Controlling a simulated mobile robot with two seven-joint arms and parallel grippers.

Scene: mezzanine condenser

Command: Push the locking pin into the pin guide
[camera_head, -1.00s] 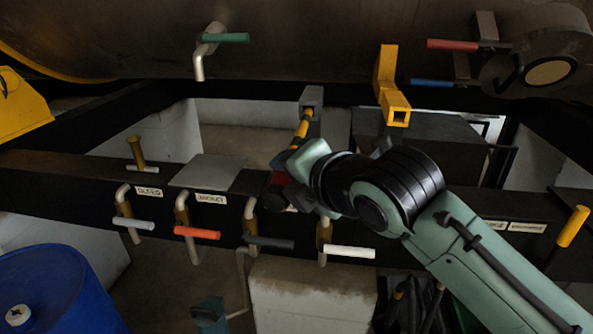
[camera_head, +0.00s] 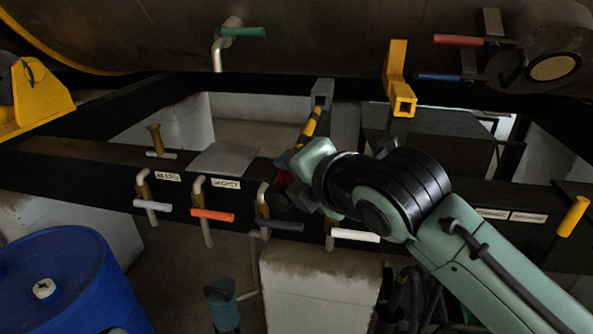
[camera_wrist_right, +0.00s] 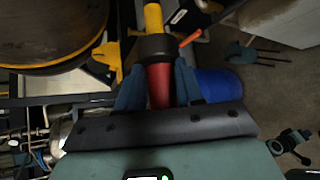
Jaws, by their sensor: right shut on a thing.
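My right gripper (camera_head: 292,177) is shut on the red grip of the locking pin (camera_head: 309,130). The pin's yellow-and-black shaft slants up and away from the jaws. In the right wrist view the red grip (camera_wrist_right: 159,85) sits between the two fingers, with a black collar and yellow shaft beyond it. A grey block with a square opening (camera_head: 322,91), which looks like the pin guide, hangs below the tank. The pin's tip appears just below this block; I cannot tell whether it touches or enters it.
A yellow square-ended bracket (camera_head: 402,84) hangs right of the grey block. The dark beam below carries several coloured lever handles, including orange (camera_head: 213,215) and white (camera_head: 355,236). A blue drum (camera_head: 60,275) stands at lower left. The tank (camera_head: 320,35) spans the top.

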